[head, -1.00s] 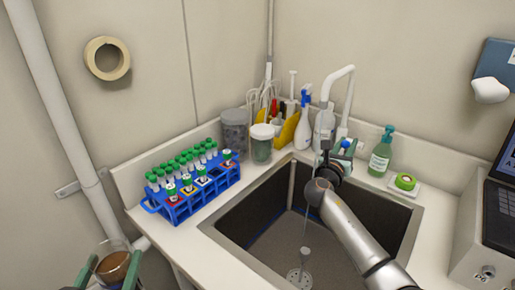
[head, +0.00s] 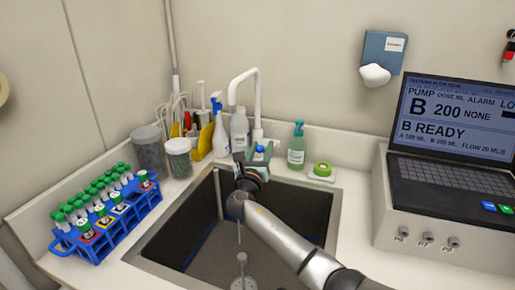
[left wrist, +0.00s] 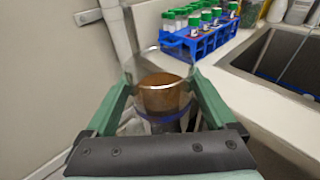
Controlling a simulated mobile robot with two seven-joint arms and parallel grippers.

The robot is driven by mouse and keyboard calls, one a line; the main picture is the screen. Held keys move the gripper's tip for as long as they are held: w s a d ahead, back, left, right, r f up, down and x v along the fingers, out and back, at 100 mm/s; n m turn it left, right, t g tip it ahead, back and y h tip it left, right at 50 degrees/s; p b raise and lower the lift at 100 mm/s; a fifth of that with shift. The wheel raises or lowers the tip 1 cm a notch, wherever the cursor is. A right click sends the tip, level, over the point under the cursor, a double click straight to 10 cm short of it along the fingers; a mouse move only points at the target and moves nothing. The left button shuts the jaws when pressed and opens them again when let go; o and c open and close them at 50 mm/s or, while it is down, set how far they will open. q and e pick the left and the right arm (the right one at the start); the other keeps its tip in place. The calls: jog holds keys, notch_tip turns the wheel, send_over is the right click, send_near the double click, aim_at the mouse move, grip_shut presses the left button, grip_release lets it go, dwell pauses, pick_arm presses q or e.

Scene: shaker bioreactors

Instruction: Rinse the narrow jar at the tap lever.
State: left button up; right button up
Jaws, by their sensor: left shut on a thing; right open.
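A clear glass jar (left wrist: 163,90) with brown contents shows in the left wrist view. My left gripper (left wrist: 160,100) is shut around it, a finger on each side, and holds it upright beside the counter. Neither jar nor left gripper shows in the head view. The white tap (head: 245,75) arches over the back of the sink (head: 172,262). My right gripper (head: 257,153) is open at the tap's base, around or just in front of a small blue part (head: 259,149) that looks like the lever. A thin pale line, seemingly running water, drops toward the drain (head: 242,283).
A blue rack (head: 110,232) of green-capped tubes stands left of the sink. Lidded containers (head: 179,160), a spray bottle (head: 220,135) and a soap bottle (head: 297,147) line the back. The pump console with screen (head: 450,110) is at right. My right arm crosses the sink.

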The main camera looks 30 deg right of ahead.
pick_arm(q)
jog(key=shift+r+p, duration=0.35)
jog(key=shift+r, duration=0.15)
pick_arm(e)
jog(key=shift+s+a, duration=0.3)
pick_arm(q)
notch_tip(320, 180, up, 5)
jog(key=p, duration=0.5)
jog(key=shift+r, duration=0.1)
pick_arm(e)
jog(key=v, duration=1.1)
pick_arm(q)
jog(key=shift+a, duration=0.15)
pick_arm(e)
jog(key=shift+a, duration=0.1)
